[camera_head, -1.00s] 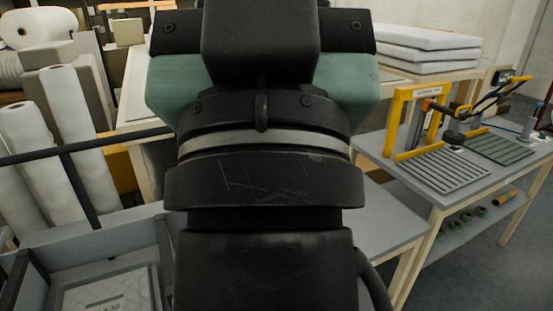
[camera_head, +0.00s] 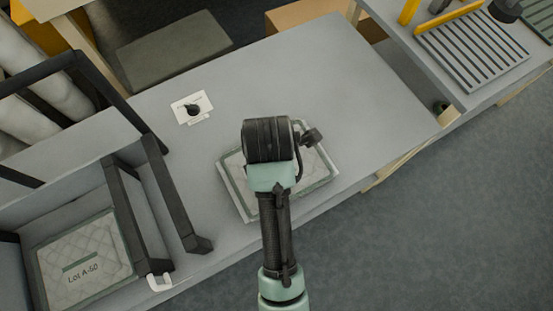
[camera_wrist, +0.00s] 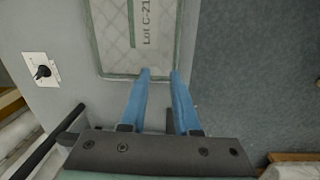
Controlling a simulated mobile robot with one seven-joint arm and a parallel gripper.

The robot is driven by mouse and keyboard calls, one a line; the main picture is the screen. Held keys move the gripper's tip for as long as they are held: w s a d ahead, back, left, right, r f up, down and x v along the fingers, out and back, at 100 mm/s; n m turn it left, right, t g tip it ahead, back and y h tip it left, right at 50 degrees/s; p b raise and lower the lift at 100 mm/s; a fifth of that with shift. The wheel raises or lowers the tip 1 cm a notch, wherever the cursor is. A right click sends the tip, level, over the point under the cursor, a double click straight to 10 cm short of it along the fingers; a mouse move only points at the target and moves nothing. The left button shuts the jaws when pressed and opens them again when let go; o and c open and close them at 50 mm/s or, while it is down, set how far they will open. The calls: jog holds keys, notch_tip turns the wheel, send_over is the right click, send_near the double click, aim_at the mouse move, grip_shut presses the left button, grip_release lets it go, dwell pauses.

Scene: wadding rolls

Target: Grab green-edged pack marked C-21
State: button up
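The green-edged pack (camera_head: 235,194) lies flat on the grey table, partly hidden by my arm in the head view. In the wrist view, the pack (camera_wrist: 110,45) is white and quilted, with green edging and the marking "Lot C-21". My gripper (camera_wrist: 160,73) has two blue fingers, apart with nothing between them that I can make out. Their tips are at the pack's near right corner, the left tip over the pack and the right tip by its right edge. I cannot tell whether they touch it. In the head view the fingers are hidden under my wrist.
Another pack, marked "Lot A-50" (camera_head: 78,275), lies in a grey bin at lower left, with black frame bars (camera_head: 170,195) beside it. A white card with a black knob (camera_head: 192,108) is on the table (camera_head: 370,95). The table's right part is clear.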

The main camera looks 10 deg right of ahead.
jog(key=shift+n+g, duration=0.4)
jog(key=f, duration=0.2)
jog(key=s+f, duration=0.1)
jog(key=f, duration=0.2)
jog(key=s+f, duration=0.1)
jog(key=f, duration=0.1)
jog(key=shift+s+a+f, duration=0.1)
jog(key=shift+s+f, duration=0.1)
jog(key=shift+f, duration=0.2)
jog(key=shift+s+f, duration=0.15)
jog(key=shift+f, duration=2.9)
jog(key=shift+c, duration=0.2)
grip_shut()
